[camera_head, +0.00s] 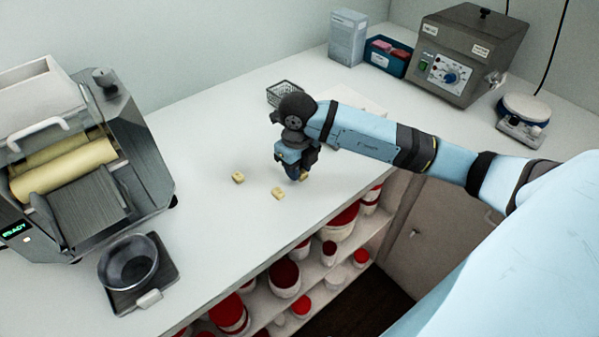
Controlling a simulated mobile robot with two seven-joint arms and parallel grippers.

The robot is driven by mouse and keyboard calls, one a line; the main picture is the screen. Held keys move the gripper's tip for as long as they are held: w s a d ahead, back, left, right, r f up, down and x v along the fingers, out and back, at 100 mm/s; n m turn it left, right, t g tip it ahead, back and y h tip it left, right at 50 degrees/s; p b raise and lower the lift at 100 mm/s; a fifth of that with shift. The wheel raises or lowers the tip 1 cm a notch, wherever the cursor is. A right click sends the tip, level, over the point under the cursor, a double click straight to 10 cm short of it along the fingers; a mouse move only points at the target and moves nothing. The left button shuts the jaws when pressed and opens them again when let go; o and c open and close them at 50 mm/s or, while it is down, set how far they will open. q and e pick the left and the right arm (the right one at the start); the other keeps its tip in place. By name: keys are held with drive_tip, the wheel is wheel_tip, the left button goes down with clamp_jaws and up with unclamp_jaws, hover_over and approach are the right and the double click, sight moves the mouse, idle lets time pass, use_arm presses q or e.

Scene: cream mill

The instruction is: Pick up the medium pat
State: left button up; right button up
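Two small pale yellow pats lie on the white counter (215,220): one pat (238,177) to the left and another pat (278,193) nearer the front edge. A third yellow bit (305,177) shows at the fingertips of my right gripper (296,177), mostly hidden by it. The pats look close in size, so I cannot tell which is the medium one. My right gripper points down, low over the counter, just right of the two visible pats. Whether its fingers are closed around the third bit cannot be seen. My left gripper is out of view.
A roller mill (80,170) stands at the left, with a dark bowl (130,262) on a plate before it. A wire basket (285,93) is behind my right gripper. A grey machine (465,50), blue box (388,57) and small scale (522,115) stand farther back. Tubs fill the shelves below.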

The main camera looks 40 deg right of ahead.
idle(0.3)
wheel_tip(320, 180, up, 20)
drive_tip(key=p, duration=0.1)
idle(0.3)
